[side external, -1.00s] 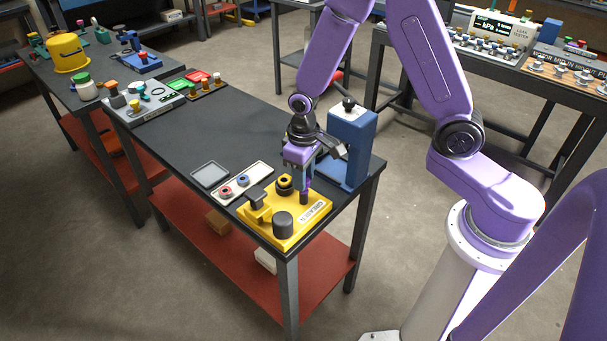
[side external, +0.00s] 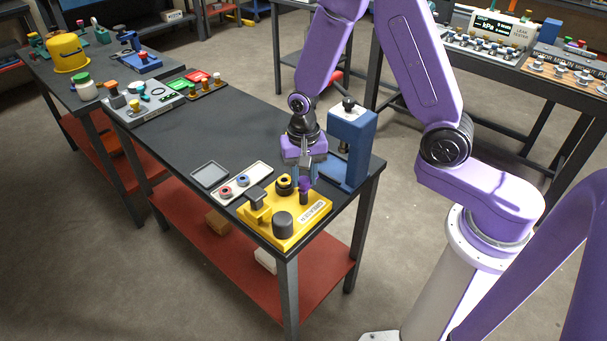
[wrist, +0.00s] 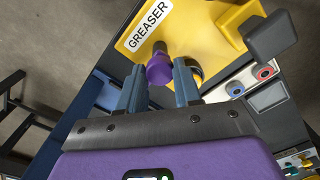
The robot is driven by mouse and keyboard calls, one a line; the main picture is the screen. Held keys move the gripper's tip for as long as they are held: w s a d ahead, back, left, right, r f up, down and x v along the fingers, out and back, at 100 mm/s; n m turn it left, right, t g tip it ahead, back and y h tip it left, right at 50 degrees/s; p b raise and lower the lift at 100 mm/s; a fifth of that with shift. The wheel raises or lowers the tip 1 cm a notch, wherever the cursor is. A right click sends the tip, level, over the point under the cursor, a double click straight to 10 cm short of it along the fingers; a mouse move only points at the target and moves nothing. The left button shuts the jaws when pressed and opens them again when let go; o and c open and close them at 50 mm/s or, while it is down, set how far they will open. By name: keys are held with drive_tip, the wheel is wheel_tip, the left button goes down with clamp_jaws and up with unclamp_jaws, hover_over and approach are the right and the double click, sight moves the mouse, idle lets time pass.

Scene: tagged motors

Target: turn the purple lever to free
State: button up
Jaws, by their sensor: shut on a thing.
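The purple lever (side external: 305,184) stands on the yellow base (side external: 258,214) labelled GREASER, at the front corner of the dark bench. In the wrist view the purple lever (wrist: 160,70) shows its rounded purple end between my two fingers, with a dark stem leading toward the label. My gripper (side external: 304,178) reaches down from above and is shut on the lever; in the wrist view my gripper (wrist: 160,83) has one blue-grey finger on each side of it. The fingers partly hide the lever in the side view, and I cannot read any position marking.
A blue press-like stand (side external: 350,145) rises close behind my gripper. A dark cylinder (side external: 283,224) and a black ring (side external: 284,185) are on the yellow base. A white tray (side external: 256,174) with small rings and a grey tray (side external: 209,174) lie to the left. The bench middle is clear.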

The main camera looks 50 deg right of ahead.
sight(304, 180)
drive_tip(key=shift+m, duration=0.7)
drive_tip(key=o, duration=1)
drive_tip(key=shift+o, duration=0.2)
drive_tip(key=shift+r, duration=0.15)
wheel_tip(304, 180, up, 17)
